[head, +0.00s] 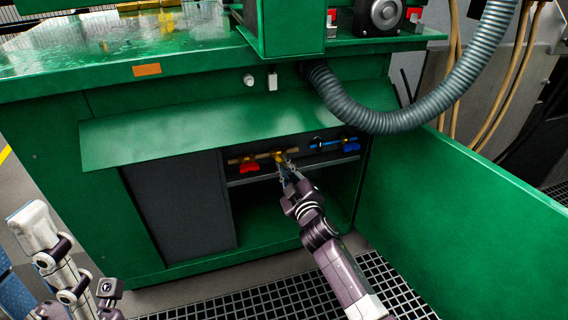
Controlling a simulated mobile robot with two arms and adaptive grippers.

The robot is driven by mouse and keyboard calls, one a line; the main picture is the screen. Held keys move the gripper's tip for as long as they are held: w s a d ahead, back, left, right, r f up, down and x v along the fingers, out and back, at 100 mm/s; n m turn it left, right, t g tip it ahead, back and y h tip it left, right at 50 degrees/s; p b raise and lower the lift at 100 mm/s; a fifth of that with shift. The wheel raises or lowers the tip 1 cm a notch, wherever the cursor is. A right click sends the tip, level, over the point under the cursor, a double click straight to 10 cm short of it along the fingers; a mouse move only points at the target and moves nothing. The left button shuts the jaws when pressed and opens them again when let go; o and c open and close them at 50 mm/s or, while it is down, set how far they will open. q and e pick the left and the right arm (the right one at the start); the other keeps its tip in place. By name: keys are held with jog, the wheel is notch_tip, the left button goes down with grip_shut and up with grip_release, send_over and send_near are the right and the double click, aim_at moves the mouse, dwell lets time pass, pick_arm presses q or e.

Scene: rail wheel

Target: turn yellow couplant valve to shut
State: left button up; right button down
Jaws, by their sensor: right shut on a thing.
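The yellow couplant valve (278,155) sits on a pipe inside the open cabinet of the green machine, between a red valve and the blue pipe. My right gripper (286,166) reaches in from the lower right and is shut on the yellow valve's handle. Its fingers partly hide the handle, so I cannot tell the handle's exact angle. My left arm shows at the lower left, away from the cabinet; its gripper (108,298) is small and partly cut off by the frame's bottom edge, and its jaws are unclear.
A red valve (249,165) is close on the left, and a blue valve (351,147) is on the right. A shelf edge (255,178) runs just below. The green door (470,220) stands open on the right. A green flap (160,130) overhangs the opening. A grey hose (440,105) hangs above.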

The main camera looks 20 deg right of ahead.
jog(key=m+p, duration=0.1)
jog(key=m, duration=0.1)
jog(key=shift+m, duration=0.4)
jog(key=shift+f+m, duration=0.1)
jog(key=shift+m, duration=0.5)
jog(key=shift+m+p, duration=0.45)
jog(key=shift+m, duration=0.15)
jog(key=shift+m+p, duration=0.5)
jog(key=shift+m, duration=1)
jog(key=c, duration=1.9)
grip_release()
